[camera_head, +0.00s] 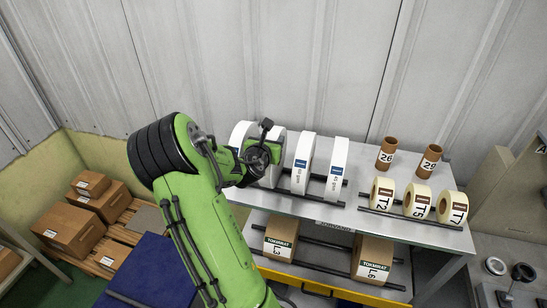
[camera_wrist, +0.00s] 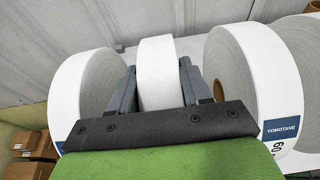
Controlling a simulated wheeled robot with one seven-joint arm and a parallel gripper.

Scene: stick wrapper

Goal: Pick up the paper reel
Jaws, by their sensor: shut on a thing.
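Several large white paper reels stand upright in a row on the upper shelf. In the wrist view, the middle reel (camera_wrist: 158,62) is between the two grey fingers of my gripper (camera_wrist: 158,85), which is shut on it. Another reel (camera_wrist: 80,85) stands close on the left and a reel with a blue YOMOTANE label (camera_wrist: 247,70) close on the right. In the head view, my green arm hides much of the held reel (camera_head: 276,142) and part of the leftmost reel (camera_head: 240,134). Two labelled reels, one (camera_head: 302,165) and another (camera_head: 336,172), stand to the right.
Brown cores (camera_head: 386,154) and cream rolls (camera_head: 416,201) sit on the right of the shelf (camera_head: 330,218). Cartons (camera_head: 371,258) are on the level below. The corrugated wall (camera_head: 270,60) is behind; stacked boxes (camera_head: 75,228) stand at left.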

